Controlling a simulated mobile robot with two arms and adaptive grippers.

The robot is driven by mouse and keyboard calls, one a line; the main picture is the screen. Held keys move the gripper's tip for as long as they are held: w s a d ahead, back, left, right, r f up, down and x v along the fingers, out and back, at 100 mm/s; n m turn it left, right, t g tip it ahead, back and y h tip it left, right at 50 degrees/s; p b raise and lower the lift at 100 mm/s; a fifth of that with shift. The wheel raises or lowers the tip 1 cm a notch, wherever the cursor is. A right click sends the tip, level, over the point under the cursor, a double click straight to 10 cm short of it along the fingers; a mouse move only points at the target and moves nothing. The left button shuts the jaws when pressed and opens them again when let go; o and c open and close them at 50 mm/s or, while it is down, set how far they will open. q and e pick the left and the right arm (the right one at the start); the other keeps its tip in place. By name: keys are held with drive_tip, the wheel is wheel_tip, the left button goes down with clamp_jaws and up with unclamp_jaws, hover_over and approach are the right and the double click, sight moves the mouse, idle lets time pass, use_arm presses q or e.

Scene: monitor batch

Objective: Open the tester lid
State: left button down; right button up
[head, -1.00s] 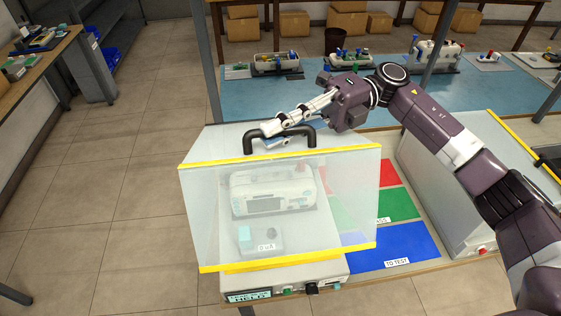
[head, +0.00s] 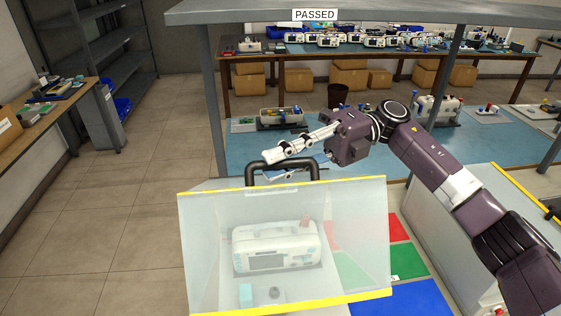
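The tester lid (head: 352,235) is a see-through cover with yellow edges and a black arched handle (head: 252,175). It is raised, with its front panel tilted. My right gripper (head: 273,164) has its fingers above and below the handle's top bar and appears shut on it. The handle partly hides the contact. The tester's front is cut off by the lower picture edge. My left gripper is not in view.
Red (head: 349,232), green (head: 393,262) and blue (head: 415,297) mats lie right of the tester. A grey shelf (head: 400,14) marked PASSED and its post (head: 443,90) stand behind my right arm. Devices stand on the blue surface behind. The floor at left is clear.

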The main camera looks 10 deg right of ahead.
drive_tip(key=v, duration=1.2)
